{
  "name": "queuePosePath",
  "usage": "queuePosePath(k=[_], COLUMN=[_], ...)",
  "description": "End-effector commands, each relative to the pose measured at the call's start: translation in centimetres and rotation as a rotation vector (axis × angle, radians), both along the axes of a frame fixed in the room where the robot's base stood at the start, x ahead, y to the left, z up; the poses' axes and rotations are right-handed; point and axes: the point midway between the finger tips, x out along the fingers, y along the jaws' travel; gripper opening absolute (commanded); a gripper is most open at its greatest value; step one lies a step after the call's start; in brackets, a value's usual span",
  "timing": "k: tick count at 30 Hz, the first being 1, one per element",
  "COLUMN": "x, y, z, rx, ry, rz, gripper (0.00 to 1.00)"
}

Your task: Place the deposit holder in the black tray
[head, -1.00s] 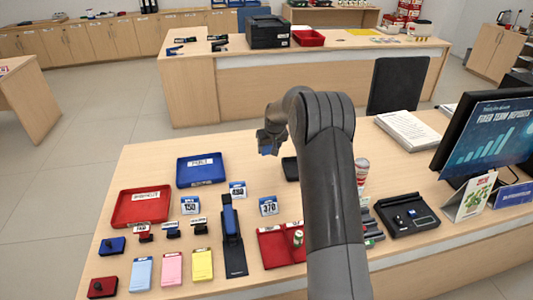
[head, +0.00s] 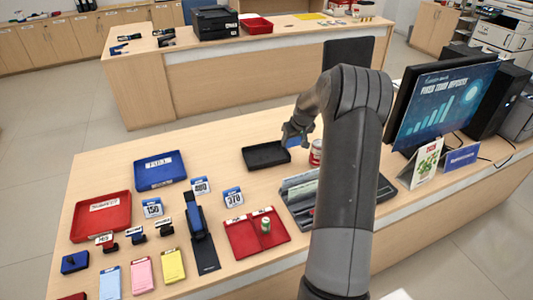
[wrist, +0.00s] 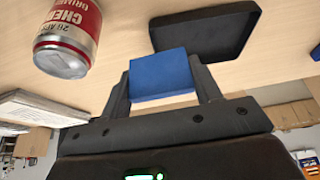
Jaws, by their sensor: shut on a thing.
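My gripper (head: 292,138) is shut on a small blue block with a pale lower edge, which I take to be the deposit holder (wrist: 163,77). No label shows on it in the wrist view, and in the head view it is mostly hidden by the fingers. The black tray (head: 251,163) is shallow and looks empty. It lies on the counter, with my gripper over or beside its right back corner; the height is hard to judge. In the wrist view the black tray (wrist: 187,42) appears past the held block, apart from it.
A red and white can (head: 315,152) stands right of the tray; it also shows in the wrist view (wrist: 66,42). Blue (head: 158,184) and red (head: 101,230) trays, number cards and stamps fill the left. A monitor (head: 440,105) stands right.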

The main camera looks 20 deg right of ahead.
Motion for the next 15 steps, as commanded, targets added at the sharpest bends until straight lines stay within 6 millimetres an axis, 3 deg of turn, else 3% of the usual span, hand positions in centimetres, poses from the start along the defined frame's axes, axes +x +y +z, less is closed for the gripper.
queuePosePath(k=[9,15], x=[5.2,7.3], y=[5.2,7.1], z=[-4.4,-6.1], rx=[0.000,0.000], ry=[0.002,0.000], rz=[0.004,0.002], gripper=[0.31,0.31])
